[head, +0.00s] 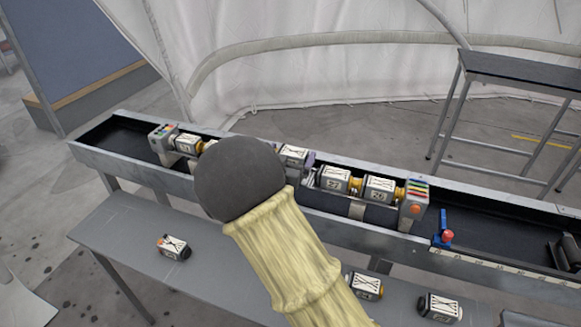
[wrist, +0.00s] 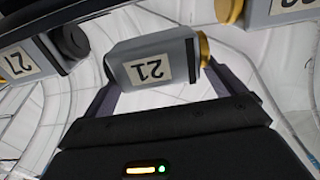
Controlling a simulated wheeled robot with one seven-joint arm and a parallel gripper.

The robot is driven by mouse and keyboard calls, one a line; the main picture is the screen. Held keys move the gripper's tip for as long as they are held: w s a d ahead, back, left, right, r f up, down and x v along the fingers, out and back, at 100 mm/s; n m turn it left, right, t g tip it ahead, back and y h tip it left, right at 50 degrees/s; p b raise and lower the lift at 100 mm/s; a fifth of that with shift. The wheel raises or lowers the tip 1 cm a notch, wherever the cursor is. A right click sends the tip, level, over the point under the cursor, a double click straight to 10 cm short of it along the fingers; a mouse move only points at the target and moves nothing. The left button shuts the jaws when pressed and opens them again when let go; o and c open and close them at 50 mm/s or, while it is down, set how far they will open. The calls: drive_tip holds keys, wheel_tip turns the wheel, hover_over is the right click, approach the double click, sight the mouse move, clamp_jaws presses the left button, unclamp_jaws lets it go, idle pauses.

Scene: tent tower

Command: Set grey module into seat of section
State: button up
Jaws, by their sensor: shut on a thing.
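My gripper is shut on a grey module (wrist: 150,65) with a white label that reads like 21 and a gold end; its dark fingers flank it in the wrist view (wrist: 163,90). In the head view my arm's dark round joint and yellow sleeve hide most of my gripper. The held module (head: 293,155) appears to show just right of that joint. It is at the section (head: 357,209), roughly in line with the modules there. Module 27 (head: 335,178) is beside it, also in the wrist view (wrist: 25,60). Whether the held module touches the seat cannot be told.
Module 26 (head: 381,189) and an end block (head: 414,198) stand right of 27; another end block (head: 162,138) is at left. Loose modules (head: 174,246), (head: 366,285) and (head: 440,307) lie on the lower bench (head: 130,235). A blue-and-red device (head: 444,232) is at right.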

drive_tip(key=shift+r, duration=0.1)
drive_tip(key=shift+f, duration=1.85)
drive_tip(key=shift+d+f, duration=0.1)
drive_tip(key=o, duration=0.9)
drive_tip(key=shift+f, duration=0.1)
